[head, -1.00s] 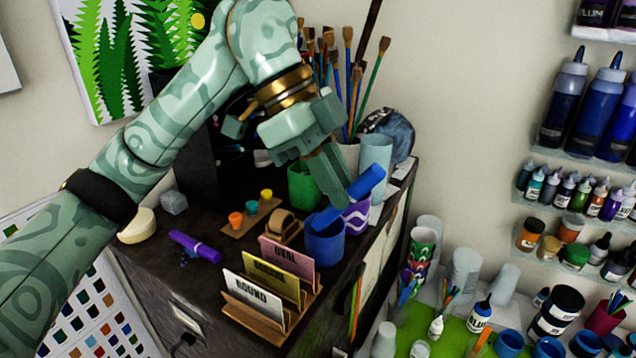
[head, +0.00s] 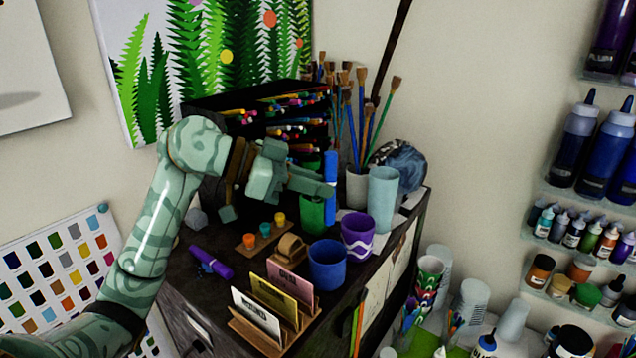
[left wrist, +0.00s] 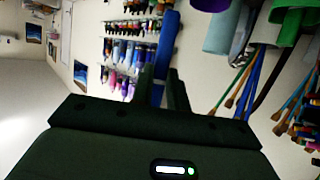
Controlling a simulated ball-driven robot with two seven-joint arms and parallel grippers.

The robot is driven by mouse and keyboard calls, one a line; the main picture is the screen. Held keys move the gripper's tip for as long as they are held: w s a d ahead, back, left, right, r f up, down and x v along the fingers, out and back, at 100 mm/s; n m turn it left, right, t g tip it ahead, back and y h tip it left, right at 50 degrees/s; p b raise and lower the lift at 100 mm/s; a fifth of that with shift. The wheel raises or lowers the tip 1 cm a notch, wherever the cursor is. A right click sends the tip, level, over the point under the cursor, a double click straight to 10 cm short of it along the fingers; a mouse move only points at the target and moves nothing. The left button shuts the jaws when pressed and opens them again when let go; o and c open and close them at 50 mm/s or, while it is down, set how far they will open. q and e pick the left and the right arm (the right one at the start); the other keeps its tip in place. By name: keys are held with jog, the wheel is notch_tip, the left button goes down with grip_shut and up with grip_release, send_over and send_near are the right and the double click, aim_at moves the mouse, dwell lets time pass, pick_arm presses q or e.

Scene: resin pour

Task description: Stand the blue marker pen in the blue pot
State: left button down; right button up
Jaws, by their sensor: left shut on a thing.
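My left gripper (head: 326,188) is shut on the blue marker pen (head: 331,172). It holds the pen nearly upright, clear of the cabinet top. The blue pot (head: 327,266) stands on the cabinet top, below the pen in the head view, with its open mouth upward and no pen showing in it. In the left wrist view the blue marker pen (left wrist: 168,42) runs out from between the dark fingers of the left gripper (left wrist: 163,88). My right gripper is not in view.
A purple pot (head: 358,236), a green pot (head: 312,214) and a pale blue cup (head: 382,196) stand close behind the blue pot. A card rack (head: 268,338) stands in front. A purple marker (head: 211,261) lies to the left. Brushes (head: 364,115) rise behind.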

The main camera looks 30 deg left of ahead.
pick_arm(q)
notch_tip(320, 180, down, 11)
jog(key=b, duration=0.7)
jog(key=shift+r, duration=0.15)
jog(key=c, duration=1.3)
grip_release()
jog(key=shift+a, duration=0.1)
